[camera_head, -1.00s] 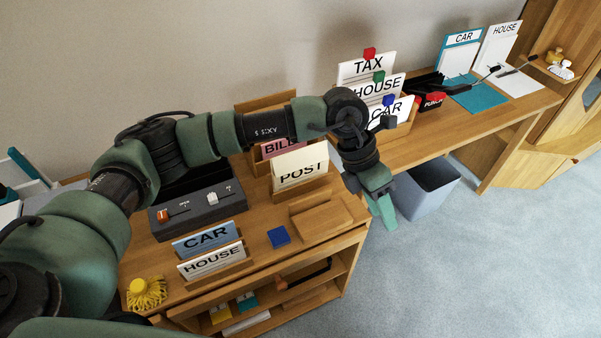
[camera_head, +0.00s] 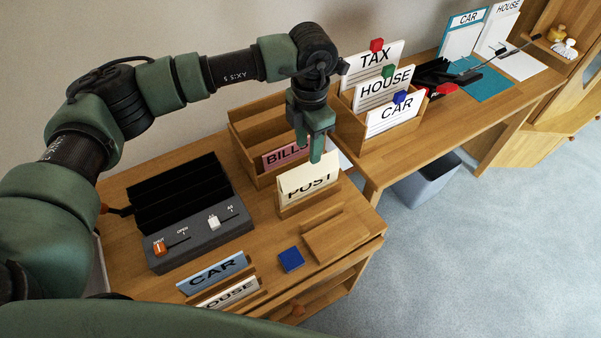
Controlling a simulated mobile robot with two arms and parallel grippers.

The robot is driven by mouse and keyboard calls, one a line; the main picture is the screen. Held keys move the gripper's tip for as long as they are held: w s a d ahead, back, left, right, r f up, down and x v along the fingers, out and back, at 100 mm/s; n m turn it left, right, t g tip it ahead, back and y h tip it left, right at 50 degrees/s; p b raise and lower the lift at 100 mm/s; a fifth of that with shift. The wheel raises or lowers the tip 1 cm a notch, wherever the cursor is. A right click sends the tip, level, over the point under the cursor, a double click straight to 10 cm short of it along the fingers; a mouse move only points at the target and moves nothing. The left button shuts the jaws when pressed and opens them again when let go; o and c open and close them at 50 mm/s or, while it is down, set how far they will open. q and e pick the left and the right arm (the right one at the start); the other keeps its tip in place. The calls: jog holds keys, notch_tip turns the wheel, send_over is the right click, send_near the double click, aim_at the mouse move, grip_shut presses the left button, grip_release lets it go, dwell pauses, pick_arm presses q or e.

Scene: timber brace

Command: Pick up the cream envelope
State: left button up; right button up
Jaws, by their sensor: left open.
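The cream envelope (camera_head: 300,173) stands upright in the wooden holder marked POST (camera_head: 313,202), on the near desk. The POST lettering shows on the cream front. My left gripper (camera_head: 316,156) points down just above and at the top edge of the envelope, toward its right part. Its jaws are open, seen nearly edge-on, so I cannot tell whether they straddle the envelope. My right gripper is not in view.
A wooden tray with a pink BILLS card (camera_head: 281,156) stands behind. The TAX, HOUSE and CAR card rack (camera_head: 380,130) is to the right. A dark slotted box (camera_head: 180,205), a blue square (camera_head: 291,259) and CAR and HOUSE cards (camera_head: 212,272) lie left and front.

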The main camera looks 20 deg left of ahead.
aim_at(308, 169)
pick_arm(q)
jog(key=f, duration=0.1)
jog(key=f+p, duration=0.1)
jog(key=s+f, duration=0.1)
jog(key=shift+d+f, duration=0.1)
jog(key=shift+d, duration=0.15)
jog(key=f, duration=0.1)
jog(key=f+p, duration=0.1)
jog(key=f, duration=0.1)
jog(key=shift+s+a+f+p, duration=0.15)
jog(key=shift+s+f+p, duration=0.05)
jog(key=shift+f+p, duration=0.1)
jog(key=shift+f, duration=0.3)
jog(key=shift+c, duration=0.9)
grip_shut()
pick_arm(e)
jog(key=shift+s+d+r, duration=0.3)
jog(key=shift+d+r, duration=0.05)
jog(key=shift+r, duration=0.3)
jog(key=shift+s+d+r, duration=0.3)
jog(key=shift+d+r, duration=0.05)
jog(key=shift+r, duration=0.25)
